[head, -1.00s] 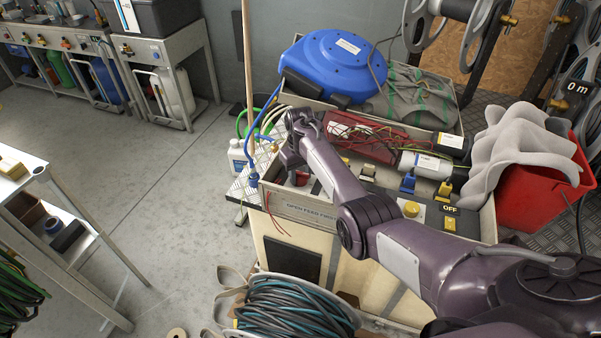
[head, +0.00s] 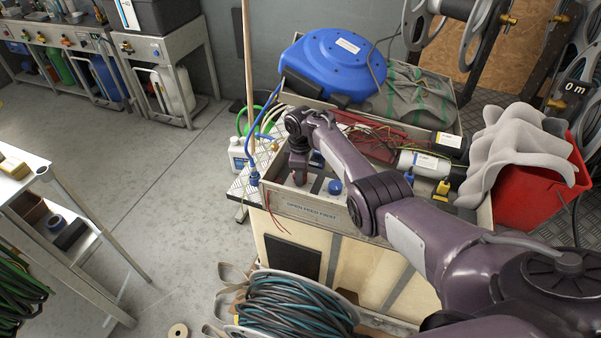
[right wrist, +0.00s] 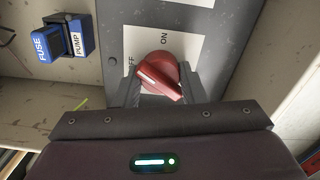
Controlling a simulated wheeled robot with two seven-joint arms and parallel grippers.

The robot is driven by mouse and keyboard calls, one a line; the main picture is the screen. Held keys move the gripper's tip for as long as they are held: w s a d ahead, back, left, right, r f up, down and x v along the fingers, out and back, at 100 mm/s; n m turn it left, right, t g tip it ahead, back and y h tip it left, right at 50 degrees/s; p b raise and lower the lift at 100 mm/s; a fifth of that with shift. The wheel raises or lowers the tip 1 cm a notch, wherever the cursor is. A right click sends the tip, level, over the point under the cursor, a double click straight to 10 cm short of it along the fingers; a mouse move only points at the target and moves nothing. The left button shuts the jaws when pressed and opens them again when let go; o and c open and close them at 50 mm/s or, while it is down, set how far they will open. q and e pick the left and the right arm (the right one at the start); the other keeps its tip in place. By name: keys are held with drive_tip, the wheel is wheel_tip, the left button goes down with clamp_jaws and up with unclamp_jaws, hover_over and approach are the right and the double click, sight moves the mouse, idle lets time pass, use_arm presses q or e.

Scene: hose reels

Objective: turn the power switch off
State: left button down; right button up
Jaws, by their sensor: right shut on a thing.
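The power switch is a red rotary knob (right wrist: 160,75) on a grey panel plate with a white label. In the right wrist view ON is printed above it, and the letters FF show to its left, the rest of that word hidden. The knob's ridge slants from upper left to lower right. My right gripper (right wrist: 158,88) is shut on the knob, a finger at each side. In the head view the right gripper (head: 299,170) points down at the left end of the open crate, and the knob is mostly hidden there. My left gripper is not in view.
A blue FUSE PUMP block (right wrist: 67,38) sits left of the knob. The crate wall (head: 310,210) rises close in front. A blue hose reel (head: 332,65), red wires and a white cylinder (head: 424,164) lie behind and right. A red bucket (head: 530,195) stands at the right.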

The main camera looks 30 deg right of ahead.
drive_tip(key=n+b, duration=0.1)
drive_tip(key=n, duration=0.5)
drive_tip(key=shift+f+b, duration=0.1)
drive_tip(key=shift+b, duration=0.2)
drive_tip(key=shift+n, duration=0.4)
drive_tip(key=o, duration=1)
wheel_tip(320, 180, up, 8)
drive_tip(key=shift+f+p, duration=0.1)
drive_tip(key=shift+p, duration=0.95)
